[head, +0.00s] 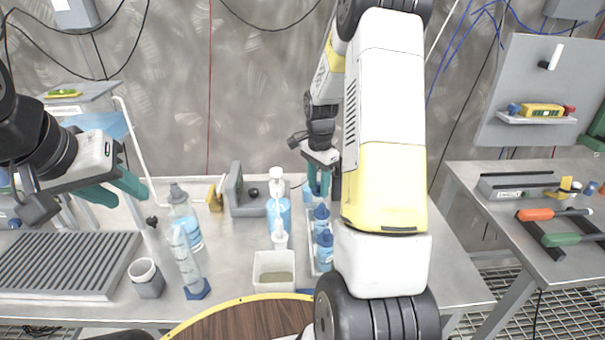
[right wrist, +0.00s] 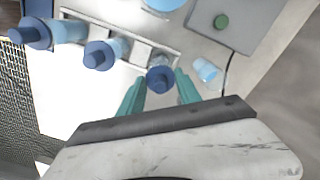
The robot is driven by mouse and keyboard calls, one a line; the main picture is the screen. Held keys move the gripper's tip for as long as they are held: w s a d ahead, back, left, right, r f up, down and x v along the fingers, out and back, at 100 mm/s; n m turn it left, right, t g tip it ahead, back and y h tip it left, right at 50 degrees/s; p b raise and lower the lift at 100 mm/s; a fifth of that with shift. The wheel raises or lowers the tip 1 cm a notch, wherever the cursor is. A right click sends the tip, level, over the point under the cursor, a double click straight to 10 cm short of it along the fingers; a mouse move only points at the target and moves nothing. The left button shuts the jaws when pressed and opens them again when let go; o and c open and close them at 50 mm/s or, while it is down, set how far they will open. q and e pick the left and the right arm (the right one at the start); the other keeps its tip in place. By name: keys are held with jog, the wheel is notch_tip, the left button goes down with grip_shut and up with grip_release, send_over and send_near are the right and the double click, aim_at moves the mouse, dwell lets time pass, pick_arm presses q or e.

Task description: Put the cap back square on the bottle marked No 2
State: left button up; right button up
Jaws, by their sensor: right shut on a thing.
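A row of small bottles with dark blue caps stands in a white rack (head: 311,262). The near bottle (head: 325,250) and the one behind it (head: 321,217) show in the head view. They also show at the left and middle of the right wrist view (right wrist: 100,54). My right gripper (head: 319,182) is at the row's far end, its teal fingers on either side of a blue cap (right wrist: 160,80), shut on it. The bottle below is mostly hidden, and I cannot tell whether the cap sits square. No number is readable. My left gripper (head: 115,190) is open and empty at the left.
A grey cup (head: 147,278) and ribbed tray (head: 65,265) are further left. My right arm hides the bench behind it.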

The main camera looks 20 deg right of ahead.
aim_at(318, 183)
dwell(0.3)
jog(key=o, duration=1.4)
jog(key=shift+o, duration=0.2)
jog(key=o, duration=0.6)
jog(key=shift+r, duration=0.15)
jog(key=shift+r, duration=3.35)
